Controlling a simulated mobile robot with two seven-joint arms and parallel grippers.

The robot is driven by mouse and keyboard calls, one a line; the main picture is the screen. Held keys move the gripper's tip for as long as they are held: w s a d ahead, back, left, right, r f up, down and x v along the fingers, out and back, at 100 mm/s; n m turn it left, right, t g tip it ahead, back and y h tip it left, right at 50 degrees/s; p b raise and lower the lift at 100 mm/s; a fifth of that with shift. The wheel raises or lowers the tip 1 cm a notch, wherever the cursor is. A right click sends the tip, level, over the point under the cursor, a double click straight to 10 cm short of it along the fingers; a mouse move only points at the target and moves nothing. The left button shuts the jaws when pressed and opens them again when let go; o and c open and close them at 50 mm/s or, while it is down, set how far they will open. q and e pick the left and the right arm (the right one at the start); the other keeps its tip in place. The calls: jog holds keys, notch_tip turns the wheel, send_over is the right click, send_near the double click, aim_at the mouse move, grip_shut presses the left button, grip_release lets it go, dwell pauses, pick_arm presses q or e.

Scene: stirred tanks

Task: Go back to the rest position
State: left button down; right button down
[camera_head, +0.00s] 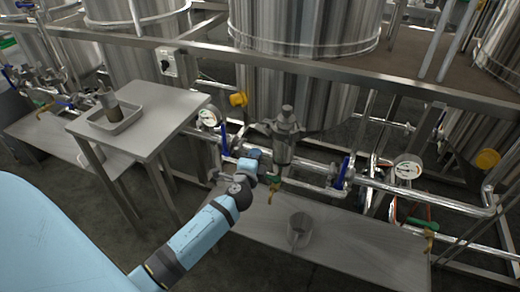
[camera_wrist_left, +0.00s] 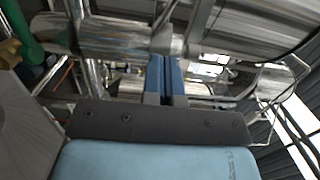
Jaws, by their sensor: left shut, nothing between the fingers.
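My light-blue left arm reaches from the lower left of the head view toward the pipework. My left gripper (camera_head: 254,156) is at its end, in front of the steel pipes and valves and above the low metal bench (camera_head: 355,250). In the left wrist view, the two blue fingers of my left gripper (camera_wrist_left: 165,72) are together with nothing between them. Pipes lie close behind them in the picture. My right gripper is in neither view.
A metal cup (camera_head: 300,229) stands on the low bench. A side table (camera_head: 155,115) at the left carries a tray (camera_head: 113,129) with a container (camera_head: 109,103). Pressure gauges (camera_head: 407,168), a blue-handled valve (camera_head: 343,172) and large tanks (camera_head: 300,80) line the back.

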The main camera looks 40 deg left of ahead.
pick_arm(q)
jog(key=v, duration=0.4)
jog(key=a+v, duration=0.1)
jog(key=shift+s+d+f, duration=0.15)
jog(key=shift+s+d, duration=0.05)
jog(key=shift+s, duration=0.35)
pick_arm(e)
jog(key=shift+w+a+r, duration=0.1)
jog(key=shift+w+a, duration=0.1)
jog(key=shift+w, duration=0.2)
